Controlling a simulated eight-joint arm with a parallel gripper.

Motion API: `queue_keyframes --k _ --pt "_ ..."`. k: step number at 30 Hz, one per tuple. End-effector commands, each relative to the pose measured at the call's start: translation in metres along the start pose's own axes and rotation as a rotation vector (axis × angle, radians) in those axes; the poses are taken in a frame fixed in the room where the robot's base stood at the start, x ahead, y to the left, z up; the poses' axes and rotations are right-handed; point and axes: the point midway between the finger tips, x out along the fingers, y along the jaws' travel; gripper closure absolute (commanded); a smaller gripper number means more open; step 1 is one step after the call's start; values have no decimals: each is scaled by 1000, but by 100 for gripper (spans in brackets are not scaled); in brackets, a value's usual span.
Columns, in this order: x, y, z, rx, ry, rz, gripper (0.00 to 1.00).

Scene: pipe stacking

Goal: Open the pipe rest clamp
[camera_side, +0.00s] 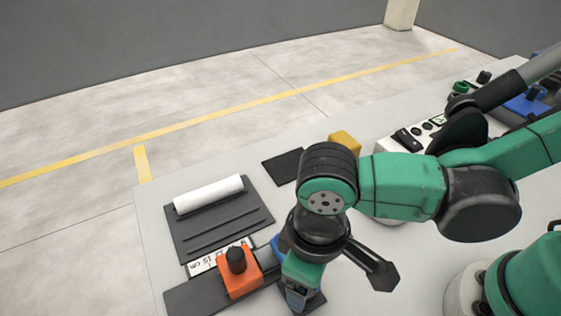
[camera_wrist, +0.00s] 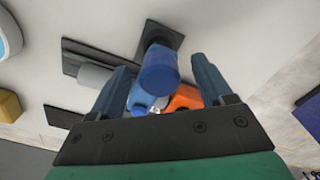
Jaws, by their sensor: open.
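A blue clamp with a round blue knob (camera_wrist: 158,72) stands on a dark base plate (camera_wrist: 172,36). In the wrist view the knob lies between the two fingers of my gripper (camera_wrist: 160,64). The fingers are apart, with visible space on both sides of the knob, and hold nothing. Whether they reach down to the knob's height is hard to tell. Part of the clamp's blue body (camera_wrist: 140,100) shows beside the knob. In the side view my wrist hides most of the clamp. I cannot see whether the clamp is open or shut.
An orange block with a black knob (camera_side: 239,282) stands close beside the clamp, by a ruler strip (camera_side: 202,265). A white pipe (camera_side: 208,194) lies on a dark grooved tray (camera_side: 190,229) behind. A yellow block (camera_side: 345,140) and a dark pad (camera_side: 282,166) are farther back.

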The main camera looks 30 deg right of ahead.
Motion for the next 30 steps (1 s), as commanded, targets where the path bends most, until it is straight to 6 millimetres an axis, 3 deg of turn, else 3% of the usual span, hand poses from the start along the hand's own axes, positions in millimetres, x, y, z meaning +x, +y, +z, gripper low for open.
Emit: queue_keyframes --k 8,16,30 --pt "1 0 0 0 0 0 27" --pt "1 0 0 0 1 -1 100" --pt "1 0 -1 1 5 -1 100"
